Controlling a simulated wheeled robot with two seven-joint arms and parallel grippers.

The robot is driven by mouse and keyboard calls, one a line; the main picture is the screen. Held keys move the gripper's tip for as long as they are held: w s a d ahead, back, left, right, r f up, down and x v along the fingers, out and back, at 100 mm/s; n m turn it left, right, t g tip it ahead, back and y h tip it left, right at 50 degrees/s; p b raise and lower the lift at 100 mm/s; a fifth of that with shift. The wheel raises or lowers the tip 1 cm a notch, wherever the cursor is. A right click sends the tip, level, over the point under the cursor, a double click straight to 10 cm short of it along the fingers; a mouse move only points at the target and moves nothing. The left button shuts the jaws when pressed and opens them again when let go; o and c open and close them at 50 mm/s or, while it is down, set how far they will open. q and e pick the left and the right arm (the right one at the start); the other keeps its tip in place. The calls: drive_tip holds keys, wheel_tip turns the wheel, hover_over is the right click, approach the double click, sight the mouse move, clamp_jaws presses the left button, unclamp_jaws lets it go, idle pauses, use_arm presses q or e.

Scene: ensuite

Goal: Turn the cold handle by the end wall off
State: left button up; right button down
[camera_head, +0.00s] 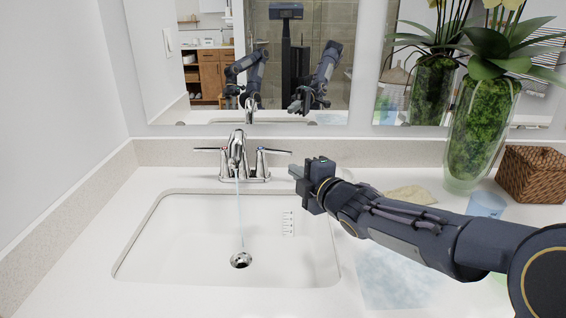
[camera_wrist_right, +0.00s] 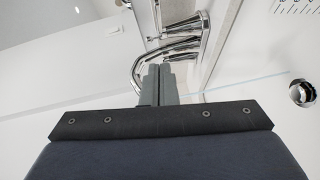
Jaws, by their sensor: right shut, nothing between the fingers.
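A chrome faucet (camera_head: 238,160) stands behind the sink, and a thin stream of water (camera_head: 240,210) runs from its spout to the drain. The cold handle (camera_head: 272,151), with a blue mark, is the lever on the right, pointing right. The other lever (camera_head: 208,149), with a red mark, points left toward the end wall (camera_head: 60,80). My right gripper (camera_head: 293,171) is shut and empty, just below and right of the cold handle's tip, apparently apart from it. In the right wrist view its closed fingers (camera_wrist_right: 155,80) appear against the chrome faucet (camera_wrist_right: 180,45). My left gripper is not directly in view.
The white sink (camera_head: 180,240) has a drain (camera_head: 240,260). A mirror (camera_head: 300,60) behind reflects my arms.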

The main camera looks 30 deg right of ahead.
sight(287, 152)
drive_tip(key=w, duration=0.3)
drive_tip(key=w+d, duration=0.1)
drive_tip(key=w, duration=0.2)
drive_tip(key=w+d+f, duration=0.1)
drive_tip(key=w, duration=0.2)
drive_tip(key=shift+f, duration=0.1)
drive_tip(key=shift+w+d+f+p, duration=0.2)
drive_tip(key=shift+w+d+p, duration=0.15)
drive_tip(key=shift+w+d, duration=0.1)
drive_tip(key=shift+w+d+r+p, duration=0.15)
drive_tip(key=shift+w+d, duration=0.15)
drive_tip(key=shift+d, duration=0.3)
drive_tip(key=shift+w+d+f+p, duration=0.15)
drive_tip(key=shift+w+d, duration=0.1)
drive_tip(key=shift+d, duration=0.3)
drive_tip(key=shift+r, duration=0.1)
